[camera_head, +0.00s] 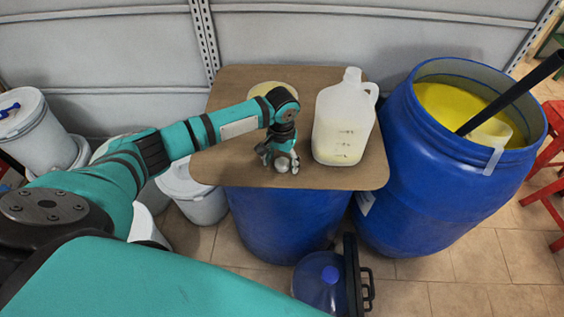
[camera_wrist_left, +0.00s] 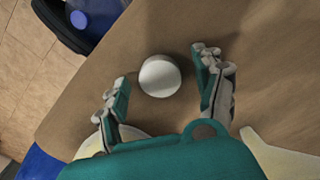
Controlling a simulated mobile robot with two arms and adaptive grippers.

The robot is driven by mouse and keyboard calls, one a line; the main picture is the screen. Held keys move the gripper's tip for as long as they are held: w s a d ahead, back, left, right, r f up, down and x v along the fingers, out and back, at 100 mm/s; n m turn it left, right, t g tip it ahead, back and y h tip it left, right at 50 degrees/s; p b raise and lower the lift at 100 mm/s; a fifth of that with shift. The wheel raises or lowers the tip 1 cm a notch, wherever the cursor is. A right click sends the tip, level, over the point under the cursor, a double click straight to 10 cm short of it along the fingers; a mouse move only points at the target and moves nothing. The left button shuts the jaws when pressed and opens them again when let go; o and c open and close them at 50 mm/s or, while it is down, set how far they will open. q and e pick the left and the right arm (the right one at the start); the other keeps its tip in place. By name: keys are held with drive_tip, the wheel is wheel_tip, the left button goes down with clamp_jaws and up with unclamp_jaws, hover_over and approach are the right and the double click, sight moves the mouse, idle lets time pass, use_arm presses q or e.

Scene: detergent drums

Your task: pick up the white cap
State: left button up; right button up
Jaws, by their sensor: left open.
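The white cap (camera_wrist_left: 159,77) lies on the brown wooden board in the left wrist view, between and slightly beyond the two fingertips of my left gripper (camera_wrist_left: 163,75). The fingers are apart and do not touch the cap. In the head view the left gripper (camera_head: 281,163) reaches down from above to the board (camera_head: 225,160), left of the jug. The cap (camera_head: 282,168) shows there only as a small pale shape among the fingers. My right gripper is in neither view.
A translucent jug (camera_head: 343,120) with pale liquid stands right of my left gripper. An open blue drum (camera_head: 415,185) of yellow liquid stands further right. The board rests on another blue drum (camera_head: 280,220). White buckets (camera_head: 200,200) stand at left, and a blue bottle (camera_head: 320,280) is below in front.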

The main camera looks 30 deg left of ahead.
use_arm(q)
drive_tip(key=shift+c, duration=0.3)
drive_tip(key=c, duration=0.7)
